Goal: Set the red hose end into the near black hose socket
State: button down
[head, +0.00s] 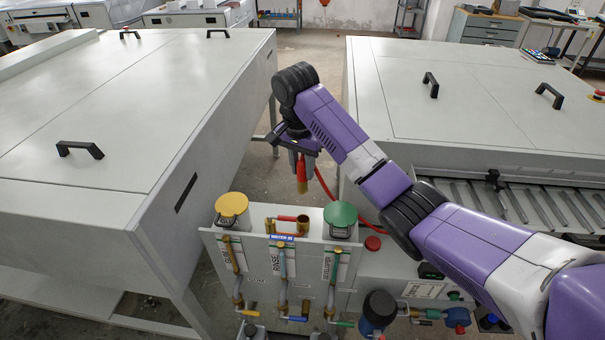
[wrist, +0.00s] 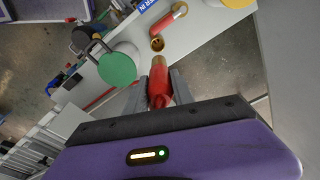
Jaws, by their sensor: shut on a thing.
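The red hose end (head: 302,172) has a brass tip pointing down. My gripper (head: 298,153) is shut on it, above the gap at the back of the tank unit. In the wrist view the hose end (wrist: 158,88) sits between the two fingers of my gripper (wrist: 158,78). Its brass tip points toward an open brass fitting (wrist: 157,43), apart from it. In the head view that fitting (head: 302,228) stands between the tank lids, below the hose end. I cannot clearly pick out a black hose socket.
A green lid (head: 341,213) and a yellow lid (head: 231,204) flank the fitting. A red handle (head: 287,218) lies beside it. The red hose (head: 325,188) trails down right. White processors stand left (head: 130,110) and right (head: 480,130).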

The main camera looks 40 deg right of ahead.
notch_tip(320, 180, up, 6)
jog(key=p, duration=0.3)
jog(key=shift+r, duration=3.15)
